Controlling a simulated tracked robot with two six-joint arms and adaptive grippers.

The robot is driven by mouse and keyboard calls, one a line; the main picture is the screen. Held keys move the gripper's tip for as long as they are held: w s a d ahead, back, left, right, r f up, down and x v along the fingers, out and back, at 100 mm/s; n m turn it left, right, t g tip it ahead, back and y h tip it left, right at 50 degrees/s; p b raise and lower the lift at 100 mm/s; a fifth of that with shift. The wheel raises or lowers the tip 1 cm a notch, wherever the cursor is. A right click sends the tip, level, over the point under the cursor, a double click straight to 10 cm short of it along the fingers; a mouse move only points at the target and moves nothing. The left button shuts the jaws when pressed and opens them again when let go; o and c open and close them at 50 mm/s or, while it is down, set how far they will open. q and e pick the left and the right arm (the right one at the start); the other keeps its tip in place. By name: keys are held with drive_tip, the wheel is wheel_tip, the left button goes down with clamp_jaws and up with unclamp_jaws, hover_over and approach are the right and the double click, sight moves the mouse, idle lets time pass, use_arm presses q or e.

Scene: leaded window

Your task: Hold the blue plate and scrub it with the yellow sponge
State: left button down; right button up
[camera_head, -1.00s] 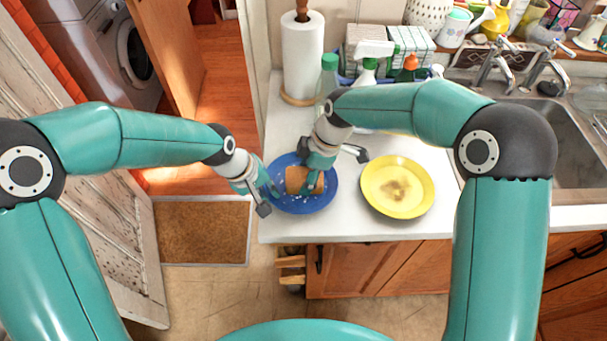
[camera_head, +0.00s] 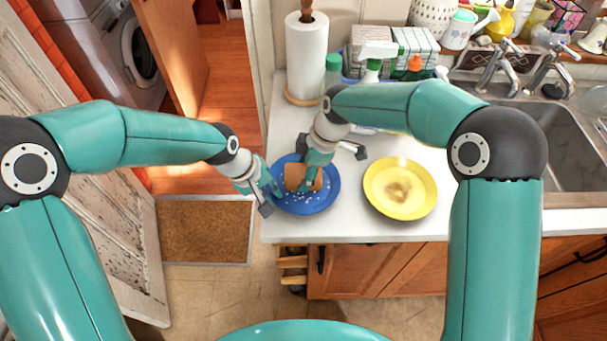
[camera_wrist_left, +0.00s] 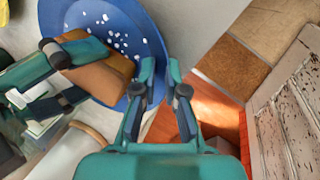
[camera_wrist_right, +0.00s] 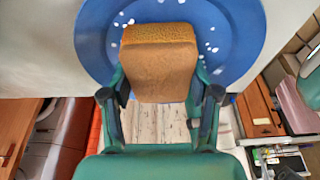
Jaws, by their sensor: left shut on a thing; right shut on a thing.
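The blue plate (camera_head: 318,204) lies at the counter's left front edge, with white specks on its face. My left gripper (camera_head: 268,194) is shut on the plate's left rim; the left wrist view shows its fingers (camera_wrist_left: 162,75) at the rim. The sponge (camera_head: 292,178) looks orange-brown and sits over the plate's face. My right gripper (camera_head: 309,181) is shut on the sponge from above. In the right wrist view the sponge (camera_wrist_right: 160,65) is between the fingers, against the plate (camera_wrist_right: 95,40). The sponge's underside is hidden.
A yellow plate (camera_head: 400,203) with a brown stain lies to the right on the white counter (camera_head: 350,222). A paper towel roll (camera_head: 305,60) and several bottles stand behind. The sink (camera_head: 570,145) is at the right. The floor drops away left of the counter.

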use_arm(q)
drive_tip(key=shift+s+f, duration=0.1)
drive_tip(key=shift+f, duration=0.05)
use_arm(e)
drive_tip(key=shift+s+d+f, duration=0.1)
drive_tip(key=shift+s+f, duration=0.05)
drive_tip(key=shift+s, duration=0.9)
drive_tip(key=shift+w+f, duration=0.1)
drive_tip(key=shift+w, duration=1)
drive_tip(key=shift+s, duration=1.15)
drive_tip(key=shift+w, duration=0.55)
drive_tip(key=shift+r, duration=0.2)
drive_tip(key=shift+r, duration=0.1)
drive_tip(key=shift+r, duration=4.15)
